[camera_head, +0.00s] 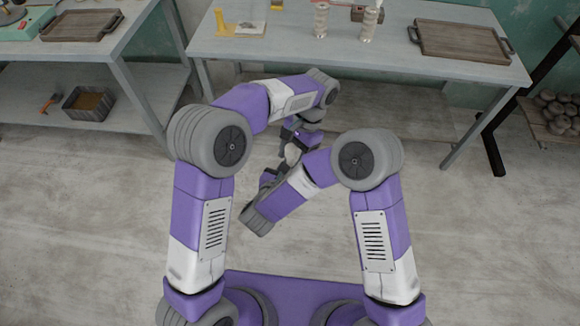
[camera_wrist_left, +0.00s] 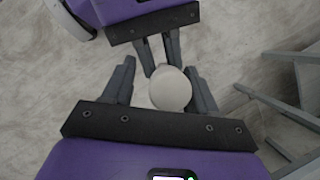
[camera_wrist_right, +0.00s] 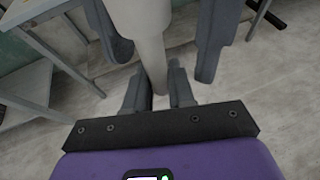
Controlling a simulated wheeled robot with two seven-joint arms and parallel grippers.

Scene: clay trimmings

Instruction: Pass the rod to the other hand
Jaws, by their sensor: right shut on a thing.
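The rod (camera_head: 293,153) is pale and smooth, held in the air between my two grippers in front of the bench. Its round end (camera_wrist_left: 170,89) faces the left wrist camera. In the right wrist view the rod (camera_wrist_right: 150,45) runs down between the fingers of my right gripper (camera_wrist_right: 159,90), which is shut on it. My left gripper (camera_wrist_left: 160,88) is open, with one finger on each side of the rod; a gap shows at one finger. Whether the other finger touches it I cannot tell. In the head view both grippers are small and partly hidden by the arms.
A grey bench (camera_head: 350,62) stands ahead, with a wooden tray (camera_head: 460,40) and two pale turned pieces on it. Another table (camera_head: 80,55) with a lower shelf stands at left. A dark rack (camera_head: 510,105) with several round lumps is at right. The floor between is clear.

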